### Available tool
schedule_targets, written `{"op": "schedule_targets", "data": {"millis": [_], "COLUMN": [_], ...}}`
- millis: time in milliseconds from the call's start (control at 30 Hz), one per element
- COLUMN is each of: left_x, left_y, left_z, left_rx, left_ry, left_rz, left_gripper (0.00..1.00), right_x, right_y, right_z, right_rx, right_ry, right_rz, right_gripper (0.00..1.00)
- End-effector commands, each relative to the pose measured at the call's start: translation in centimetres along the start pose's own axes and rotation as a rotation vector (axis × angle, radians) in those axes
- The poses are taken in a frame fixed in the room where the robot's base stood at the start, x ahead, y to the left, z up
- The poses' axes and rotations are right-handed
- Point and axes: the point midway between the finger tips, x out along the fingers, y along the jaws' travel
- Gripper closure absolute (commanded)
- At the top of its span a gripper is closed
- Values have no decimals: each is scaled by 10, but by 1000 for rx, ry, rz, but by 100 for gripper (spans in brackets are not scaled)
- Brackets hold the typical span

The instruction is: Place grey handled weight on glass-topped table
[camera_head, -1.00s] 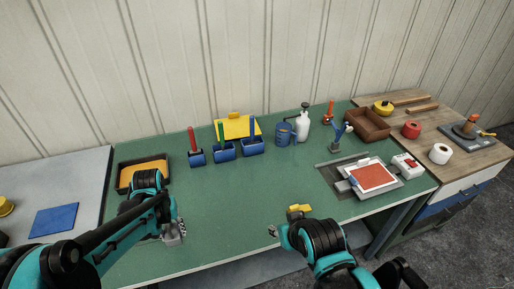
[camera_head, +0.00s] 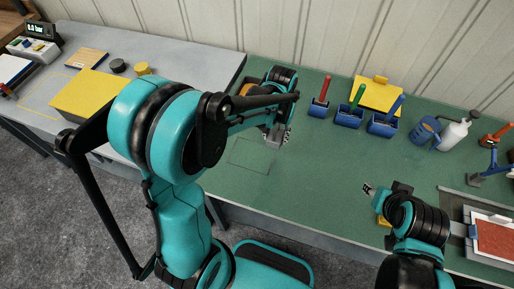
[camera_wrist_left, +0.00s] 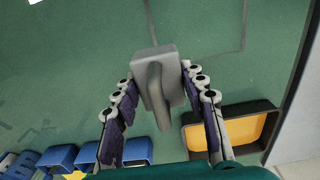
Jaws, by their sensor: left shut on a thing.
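The grey handled weight (camera_wrist_left: 142,61) is a block with a bar handle, between my left gripper's fingers in the left wrist view. My left gripper (camera_head: 277,137) is shut on it over the green bench, beside a thin rectangular outline. Whether the weight touches the bench is unclear. A pale grey table (camera_head: 183,62) stands left of the bench and may be the glass-topped one; my left arm covers part of it. My right gripper (camera_head: 383,190) is over the bench's front right, and its finger opening is unclear.
A yellow block (camera_head: 88,97), a yellow pot (camera_head: 142,68), a dark disc (camera_head: 118,65) and a gauge box (camera_head: 38,45) are on the grey table. The grey table's right part looks bare.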

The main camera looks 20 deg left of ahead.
Motion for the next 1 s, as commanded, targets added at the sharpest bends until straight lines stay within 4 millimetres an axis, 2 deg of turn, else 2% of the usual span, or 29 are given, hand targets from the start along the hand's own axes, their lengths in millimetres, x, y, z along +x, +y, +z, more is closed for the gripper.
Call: {"op": "schedule_targets", "data": {"millis": [200,400,633,900,1000], "left_x": [29,45,53,87,89], "left_y": [-44,-69,-75,-75,-75], "left_z": [16,26,28,28,28], "left_rx": [-5,-2,1,1,1], "left_ry": [0,0,0,0,0], "left_rz": [0,0,0,0,0], "left_gripper": [100,100,100,100,100], "right_x": [12,17,20,32,32], "right_y": [0,0,0,0,0], "right_z": [8,12,14,23,23], "right_rx": [0,0,0,0,0], "right_ry": [0,0,0,0,0], "right_rz": [0,0,0,0,0], "right_gripper": [60,60,60,60,60]}}
